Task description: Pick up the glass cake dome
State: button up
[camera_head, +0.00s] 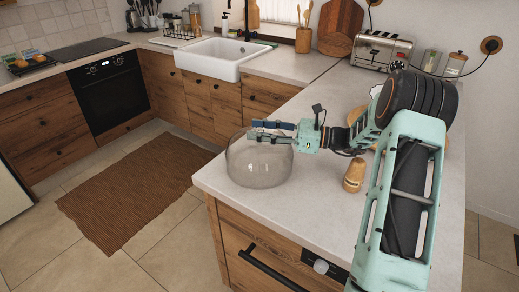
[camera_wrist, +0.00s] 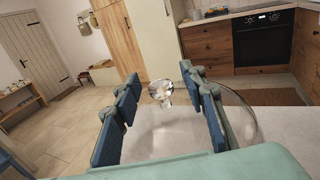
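The glass cake dome (camera_head: 258,168) is a clear, rounded dome at the near left corner of the pale counter. My gripper (camera_head: 268,131) is at the top of the dome, reaching in level from the right. In the wrist view, the dome's faceted clear knob (camera_wrist: 161,90) shows between the two blue-padded fingers of my gripper (camera_wrist: 160,84). The fingers are open, with a visible gap on each side of the knob. The dome's curved glass wall (camera_wrist: 246,122) shows past the right finger. The fingers hide part of the dome's top in the head view.
A small wooden shaker (camera_head: 354,175) stands on the counter below my arm. A toaster (camera_head: 381,50), cutting boards (camera_head: 339,27) and a white sink (camera_head: 222,58) are farther back. The counter's left edge is close to the dome. Counter behind the dome is clear.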

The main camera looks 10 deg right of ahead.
grip_shut()
dwell(0.3)
jog(key=shift+r, duration=0.2)
